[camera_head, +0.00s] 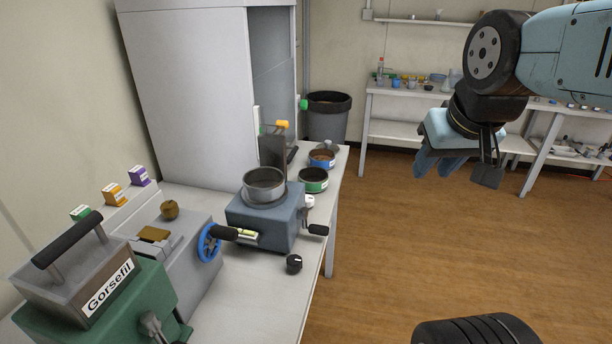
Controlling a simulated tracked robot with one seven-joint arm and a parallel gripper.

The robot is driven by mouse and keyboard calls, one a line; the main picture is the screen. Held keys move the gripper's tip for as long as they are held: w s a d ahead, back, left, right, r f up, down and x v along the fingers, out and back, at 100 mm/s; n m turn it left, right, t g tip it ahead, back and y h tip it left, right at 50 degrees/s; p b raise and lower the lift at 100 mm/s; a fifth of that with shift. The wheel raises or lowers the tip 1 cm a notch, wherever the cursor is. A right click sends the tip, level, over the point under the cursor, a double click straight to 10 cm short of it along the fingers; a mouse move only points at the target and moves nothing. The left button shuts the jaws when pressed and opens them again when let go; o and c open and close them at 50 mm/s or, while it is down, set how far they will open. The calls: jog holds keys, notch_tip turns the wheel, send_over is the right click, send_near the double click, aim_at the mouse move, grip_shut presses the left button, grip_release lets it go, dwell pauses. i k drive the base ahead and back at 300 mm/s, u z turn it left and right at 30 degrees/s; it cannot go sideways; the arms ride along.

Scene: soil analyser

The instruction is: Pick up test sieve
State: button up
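Three round, sieve-like vessels are on the left bench. A plain grey metal one (264,187) sits on top of a blue-grey machine (266,222). A green-banded one (313,181) and a blue-banded one with brown contents (321,159) stand behind it, near the bench's right edge. I cannot tell which one is the test sieve. My gripper (437,170) hangs in the air at the upper right, pointing down, far to the right of these vessels.
A tall grey cabinet (190,90) stands behind. The wooden floor (400,250) is open.

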aim_at(316, 178)
jog(key=i, duration=0.85)
jog(key=u, duration=0.2)
jog(key=k, duration=0.8)
jog(key=z, duration=0.25)
jog(key=i, duration=0.8)
jog(key=u, duration=0.1)
